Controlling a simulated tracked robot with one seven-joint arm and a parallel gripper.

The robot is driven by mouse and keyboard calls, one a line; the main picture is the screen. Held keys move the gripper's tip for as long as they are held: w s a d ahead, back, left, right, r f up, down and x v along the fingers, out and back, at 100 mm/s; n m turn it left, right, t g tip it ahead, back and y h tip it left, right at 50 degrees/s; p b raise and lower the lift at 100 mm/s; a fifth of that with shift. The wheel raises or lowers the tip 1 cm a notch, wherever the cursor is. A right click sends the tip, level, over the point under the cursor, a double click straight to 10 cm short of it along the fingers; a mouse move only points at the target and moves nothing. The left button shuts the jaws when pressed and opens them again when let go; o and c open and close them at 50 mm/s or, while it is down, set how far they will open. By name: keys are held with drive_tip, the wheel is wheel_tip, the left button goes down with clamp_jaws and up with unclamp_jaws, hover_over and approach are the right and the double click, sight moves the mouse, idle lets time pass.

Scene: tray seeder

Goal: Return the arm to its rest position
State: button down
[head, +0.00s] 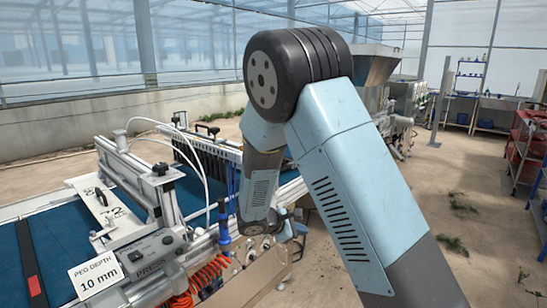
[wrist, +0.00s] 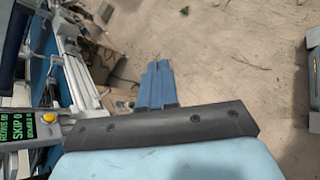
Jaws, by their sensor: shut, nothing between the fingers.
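My arm rises through the middle of the head view and bends at a large black elbow joint. Its forearm hangs down beside the seeder machine (head: 160,215). My gripper (wrist: 157,68) shows in the wrist view as two blue fingers lying side by side, shut and empty, above the bare floor. In the head view the wrist end is low beside the machine's right end, and the fingers are not clearly visible there. The machine's rails and a lit green display (wrist: 22,125) show at the left of the wrist view.
A blue conveyor belt (head: 75,254) and a "PEG DEPTH 10 mm" sign (head: 96,275) are at the left. Orange coiled hoses (head: 208,272) and a cardboard box (head: 262,278) are close to the wrist. A metal hopper (head: 375,66) stands behind the arm. Floor (head: 465,190) is open at the right, before red-bin shelves (head: 525,145).

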drive_tip(key=s+d+r+m+g+y, duration=0.4)
drive_tip(key=s+d+r+m, duration=0.75)
drive_tip(key=r, duration=0.45)
drive_tip(key=s+d+r+m+t+y, duration=0.1)
drive_tip(key=s+r+m+y, duration=0.1)
drive_tip(key=s+r, duration=0.3)
drive_tip(key=s+d+r+m+t+y, duration=0.2)
drive_tip(key=s+r+m+y, duration=0.1)
drive_tip(key=s, duration=1.1)
drive_tip(key=shift+d+r+m+y, duration=0.3)
drive_tip(key=shift+r+m, duration=0.45)
drive_tip(key=shift+r, duration=0.45)
